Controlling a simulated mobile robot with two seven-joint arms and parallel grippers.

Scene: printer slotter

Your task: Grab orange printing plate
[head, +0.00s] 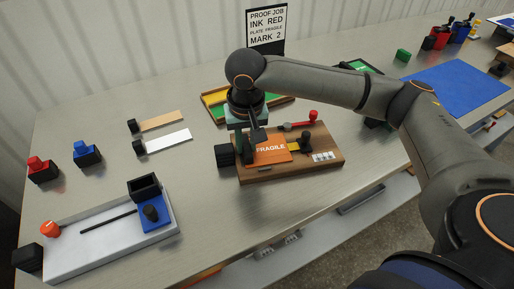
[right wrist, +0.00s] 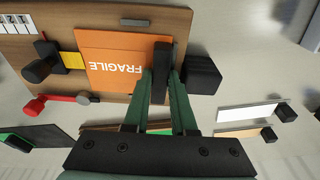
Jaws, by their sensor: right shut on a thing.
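The orange printing plate (head: 275,153), marked FRAGILE, lies on the wooden board (head: 310,165). It also shows in the right wrist view (right wrist: 108,68), with a black handle (right wrist: 162,58) at its edge. My right gripper (head: 243,150) reaches down at the plate's left edge in the head view. In the right wrist view its green fingers (right wrist: 165,98) are shut on the black handle. Any gap under the plate is hidden. My left gripper is not in view.
A black block (head: 225,155) sits beside the board, close to the gripper. The board also holds a red-knobbed lever (head: 312,116), a yellow piece (head: 294,147) and white number tiles (head: 323,157). A green-and-yellow tray (head: 212,97) stands behind. Free table lies front-left of the board.

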